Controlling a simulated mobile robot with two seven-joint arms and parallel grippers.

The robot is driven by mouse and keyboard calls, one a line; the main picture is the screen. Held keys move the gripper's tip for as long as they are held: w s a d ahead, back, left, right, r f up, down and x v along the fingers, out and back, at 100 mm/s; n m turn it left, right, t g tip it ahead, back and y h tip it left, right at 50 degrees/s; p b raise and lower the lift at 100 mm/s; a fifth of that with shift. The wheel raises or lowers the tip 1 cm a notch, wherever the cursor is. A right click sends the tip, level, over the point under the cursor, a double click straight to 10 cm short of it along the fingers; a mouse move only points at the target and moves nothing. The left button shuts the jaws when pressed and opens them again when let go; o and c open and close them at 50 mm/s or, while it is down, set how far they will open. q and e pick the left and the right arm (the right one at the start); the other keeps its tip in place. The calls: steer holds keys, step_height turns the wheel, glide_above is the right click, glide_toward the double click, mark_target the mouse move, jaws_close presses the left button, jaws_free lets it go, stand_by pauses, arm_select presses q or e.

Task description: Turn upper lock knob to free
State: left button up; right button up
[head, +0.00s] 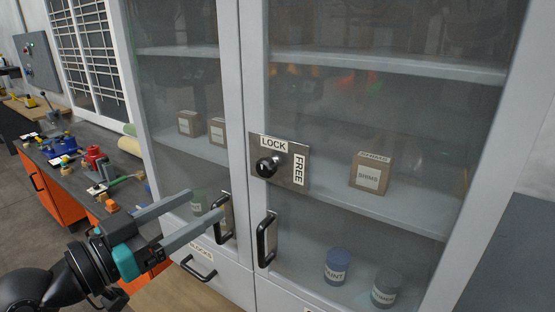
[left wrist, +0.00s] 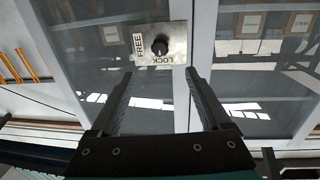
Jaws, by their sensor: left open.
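The upper lock knob (head: 267,167) is black and round and sits on a metal plate (head: 286,180) on the cabinet's right door. The plate reads LOCK above the knob and FREE to its right. I cannot tell clearly which word the knob points to. My left gripper (head: 206,203) is open and empty, left of and below the knob, apart from it. In the left wrist view the knob (left wrist: 160,45) shows upside down, beyond the tips of the open left gripper (left wrist: 158,76) and roughly centred between them. My right gripper is in neither view.
Two black door handles, left (head: 224,218) and right (head: 266,240), stick out below the plate. A drawer handle (head: 199,268) lies lower. Boxes and cans, such as the SHIMS box (head: 370,174), stand behind glass. A cluttered workbench (head: 75,170) is at the left.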

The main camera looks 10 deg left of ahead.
arm_select(q)
steer(key=b, duration=0.1)
glide_toward(261, 170)
steer(key=x, duration=0.8)
steer(key=shift+w+d+r, duration=0.1)
steer(key=shift+w, duration=0.05)
steer(key=shift+w+d, duration=0.3)
steer(key=shift+w, duration=0.25)
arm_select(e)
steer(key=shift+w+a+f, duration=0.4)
arm_select(q)
steer(key=shift+c, duration=0.2)
jaws_close()
